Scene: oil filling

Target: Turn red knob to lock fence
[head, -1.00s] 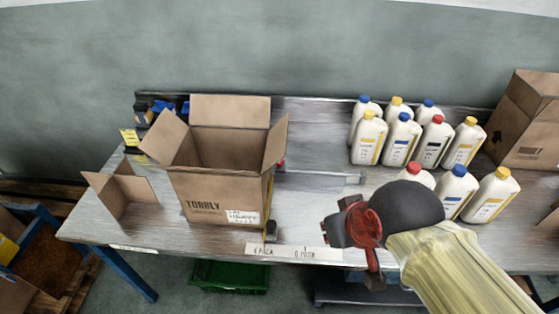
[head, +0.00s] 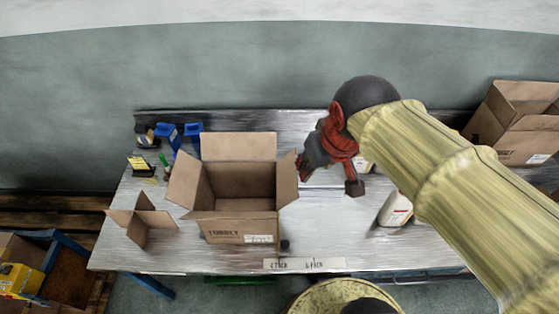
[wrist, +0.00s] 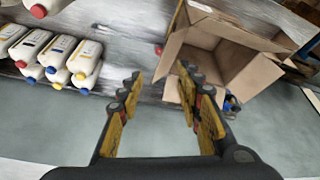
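A small red knob (wrist: 158,49) shows in the wrist view, beside the open cardboard box (wrist: 215,55) and ahead of the gap between my fingertips. In the head view the knob is not visible, with my gripper over that area. My gripper (wrist: 160,82) is open and empty, its two yellow-sided fingers apart. In the head view my gripper (head: 330,177) is above the table just right of the box (head: 222,230). The fence cannot be made out clearly.
One bottle (head: 395,210) shows beneath my arm. Another open box (head: 525,130) is at the back right. A smaller carton (head: 140,222) and blue items (head: 165,133) lie left.

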